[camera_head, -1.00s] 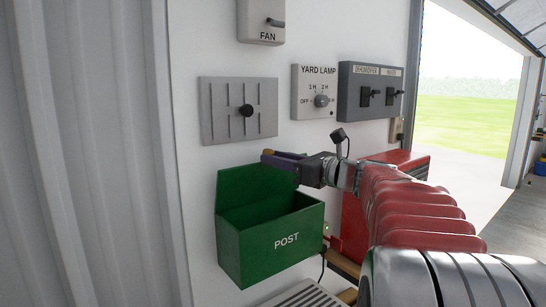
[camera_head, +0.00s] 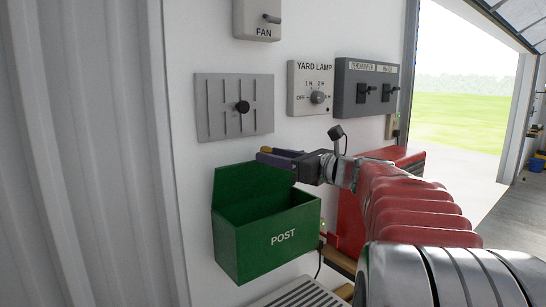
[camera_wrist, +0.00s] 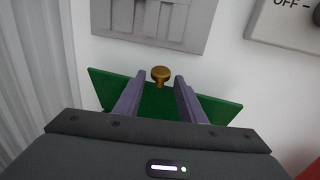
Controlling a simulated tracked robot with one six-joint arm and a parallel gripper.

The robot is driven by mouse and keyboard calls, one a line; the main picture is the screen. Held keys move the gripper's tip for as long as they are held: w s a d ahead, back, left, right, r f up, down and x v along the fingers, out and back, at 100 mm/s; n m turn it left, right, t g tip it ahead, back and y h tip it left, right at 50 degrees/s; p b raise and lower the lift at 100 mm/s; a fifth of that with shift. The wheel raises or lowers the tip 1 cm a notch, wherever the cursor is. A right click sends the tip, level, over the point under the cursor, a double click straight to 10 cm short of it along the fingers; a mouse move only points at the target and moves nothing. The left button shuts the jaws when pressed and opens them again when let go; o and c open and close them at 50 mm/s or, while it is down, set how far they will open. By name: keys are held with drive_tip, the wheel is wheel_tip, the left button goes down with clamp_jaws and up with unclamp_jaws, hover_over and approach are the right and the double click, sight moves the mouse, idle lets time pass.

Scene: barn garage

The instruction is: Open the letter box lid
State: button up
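The green letter box (camera_head: 265,240) marked POST hangs low on the white wall. Its lid (camera_head: 240,190) stands raised and tilted back towards the wall, and the box's dark inside shows. My gripper (camera_head: 264,155) is at the lid's top edge, to its upper right. In the wrist view, the two purple fingers (camera_wrist: 157,82) are apart over the green lid (camera_wrist: 225,108). A brass knob (camera_wrist: 161,74) on the lid shows between and just beyond the fingertips, with gaps on both sides. The knob is not visible in the head view.
A grey slider panel (camera_head: 215,105) with a dark knob is above the box. The yard lamp dial (camera_head: 312,88), a dark switch box (camera_head: 351,90) and the fan switch (camera_head: 257,18) are on the same wall. A red case (camera_head: 350,215) stands right of the box.

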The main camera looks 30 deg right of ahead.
drive_tip(key=v, duration=1.3)
drive_tip(key=shift+s, duration=0.2)
drive_tip(key=shift+c, duration=0.4)
